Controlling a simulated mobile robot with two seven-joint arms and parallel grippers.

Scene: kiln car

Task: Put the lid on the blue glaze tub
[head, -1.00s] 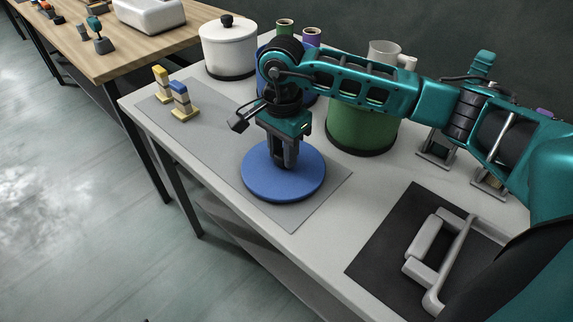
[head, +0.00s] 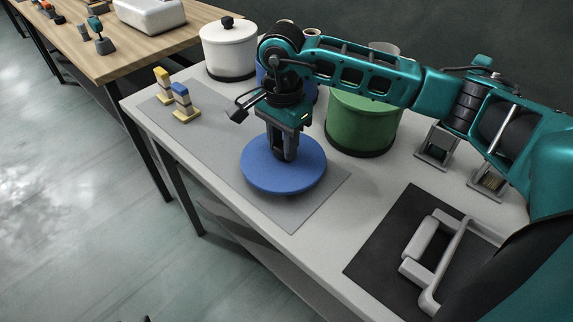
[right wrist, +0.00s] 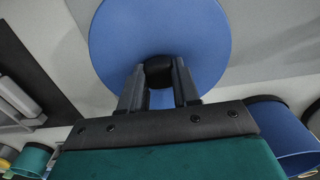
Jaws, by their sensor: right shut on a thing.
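The blue lid (head: 262,176) is a flat round disc, held just above the grey mat. My right gripper (head: 285,155) is shut on its black knob (right wrist: 158,72), with the fingers pointing down. The lid looks about level, and it also fills the top of the right wrist view (right wrist: 115,40). The blue glaze tub (head: 263,76) stands behind my right wrist, largely hidden by the arm in the head view. Part of it shows at the right of the right wrist view (right wrist: 285,135). My left gripper is not in view.
A green tub (head: 360,127) stands right of the blue tub, and a white lidded pot (head: 227,50) stands left. Two small yellow-and-blue pieces (head: 184,104) are on the grey mat (head: 225,145). A black mat (head: 385,255) with a grey handled object (head: 424,238) lies at front right.

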